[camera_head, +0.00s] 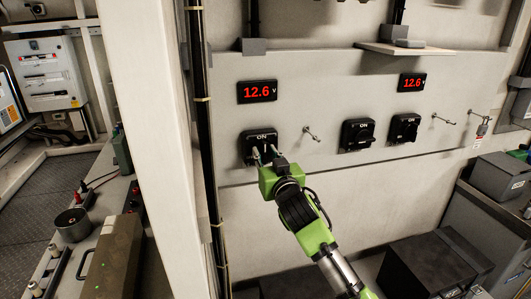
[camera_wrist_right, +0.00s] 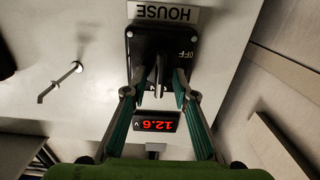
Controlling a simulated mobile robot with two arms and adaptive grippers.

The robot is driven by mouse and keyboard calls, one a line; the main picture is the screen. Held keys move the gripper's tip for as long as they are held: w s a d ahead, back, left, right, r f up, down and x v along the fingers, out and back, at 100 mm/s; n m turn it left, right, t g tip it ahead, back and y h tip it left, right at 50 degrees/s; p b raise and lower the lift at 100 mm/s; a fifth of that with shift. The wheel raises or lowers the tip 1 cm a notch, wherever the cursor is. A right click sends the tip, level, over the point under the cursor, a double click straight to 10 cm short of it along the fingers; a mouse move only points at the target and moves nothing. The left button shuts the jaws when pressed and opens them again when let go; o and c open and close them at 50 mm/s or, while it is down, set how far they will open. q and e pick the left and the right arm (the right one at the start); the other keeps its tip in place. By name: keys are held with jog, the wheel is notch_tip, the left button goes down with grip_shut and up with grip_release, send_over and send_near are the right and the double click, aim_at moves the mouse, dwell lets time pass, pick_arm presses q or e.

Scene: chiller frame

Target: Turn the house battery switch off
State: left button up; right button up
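The house battery switch (camera_head: 248,143) is a black plate with a knob on the pale wall panel, with ON written at its top in the head view. In the right wrist view the switch (camera_wrist_right: 142,42) appears upside down, with OFF on its plate and a HOUSE label (camera_wrist_right: 177,14) beside it. Its knob (camera_wrist_right: 160,68) stands up between the fingers of my right gripper (camera_wrist_right: 160,90). The fingers are apart, one on each side of the knob, with a small gap visible. In the head view my right gripper (camera_head: 266,154) partly covers the knob. My left gripper is not in view.
A red 12.6 V display (camera_head: 257,91) sits above the house switch. Two similar black switches (camera_head: 357,135) (camera_head: 404,128) and another display (camera_head: 412,82) are to the right. A metal peg (camera_head: 312,134) sticks out between them. A pale post (camera_head: 150,120) with dark conduit stands left.

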grip_shut()
jog(key=shift+n, duration=0.3)
jog(key=n+p, duration=0.1)
jog(key=n, duration=0.1)
jog(key=shift+a+r+n, duration=0.1)
jog(key=shift+n, duration=0.2)
jog(key=n+p, duration=0.1)
jog(key=n, duration=0.3)
jog(key=shift+a+p, duration=0.1)
jog(key=shift+p, duration=0.3)
jog(key=n, duration=0.2)
jog(key=n+p, duration=0.1)
jog(key=n, duration=0.3)
jog(key=shift+a+f+p, duration=0.15)
jog(key=shift+f+p, duration=0.1)
jog(key=shift+p, duration=0.15)
jog(key=n, duration=0.2)
jog(key=n+p, duration=0.1)
jog(key=n, duration=0.1)
jog(key=shift+f+n, duration=0.2)
jog(key=shift+n, duration=0.1)
